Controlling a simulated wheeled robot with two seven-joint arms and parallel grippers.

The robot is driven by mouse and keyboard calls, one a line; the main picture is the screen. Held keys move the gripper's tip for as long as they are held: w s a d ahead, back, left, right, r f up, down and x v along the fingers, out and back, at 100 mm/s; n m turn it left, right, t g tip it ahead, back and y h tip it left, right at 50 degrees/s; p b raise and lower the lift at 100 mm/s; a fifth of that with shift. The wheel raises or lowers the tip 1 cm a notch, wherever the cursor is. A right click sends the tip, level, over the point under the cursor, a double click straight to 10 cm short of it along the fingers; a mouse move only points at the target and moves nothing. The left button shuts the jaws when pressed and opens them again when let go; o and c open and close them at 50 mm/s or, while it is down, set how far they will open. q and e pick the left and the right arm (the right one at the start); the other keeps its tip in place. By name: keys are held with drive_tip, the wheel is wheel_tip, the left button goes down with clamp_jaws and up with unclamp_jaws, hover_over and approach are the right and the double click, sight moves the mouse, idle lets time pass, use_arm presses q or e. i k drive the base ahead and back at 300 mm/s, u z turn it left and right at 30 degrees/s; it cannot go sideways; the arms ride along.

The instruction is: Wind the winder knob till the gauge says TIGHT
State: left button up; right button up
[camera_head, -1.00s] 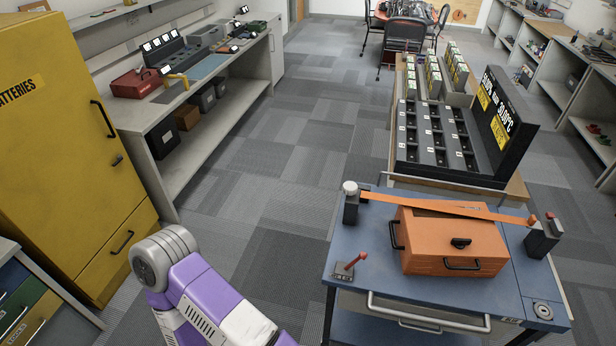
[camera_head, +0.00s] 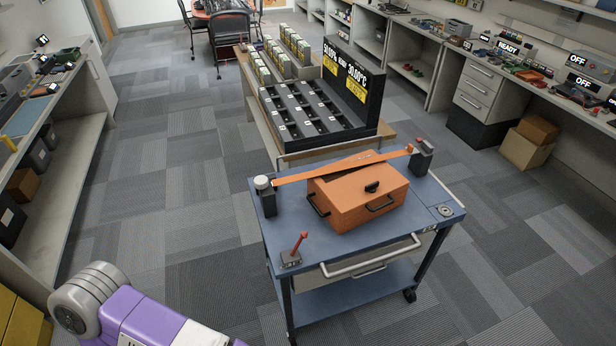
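The blue cart (camera_head: 380,229) stands ahead of me, slightly right of centre. At its left rear corner is a dark post with a pale round knob (camera_head: 262,182) on top. An orange strap (camera_head: 300,176) runs from this post across the cart to a dark post (camera_head: 421,160) with a red top at the right rear. An orange box (camera_head: 352,207) with dark handles sits on the cart under the strap. A small red lever (camera_head: 299,243) stands on a base at the left front. I cannot make out a gauge reading. Neither gripper is in view; only my purple arm shows at lower left.
Behind the cart is a table with a black slotted rack (camera_head: 315,118) and a sign board (camera_head: 350,85). A shelf bench (camera_head: 60,170) lines the left, and a counter with devices (camera_head: 530,85) lines the right. Carpet floor (camera_head: 180,220) is free left of the cart.

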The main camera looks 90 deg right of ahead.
sight(260, 182)
drive_tip(key=z, duration=2.15)
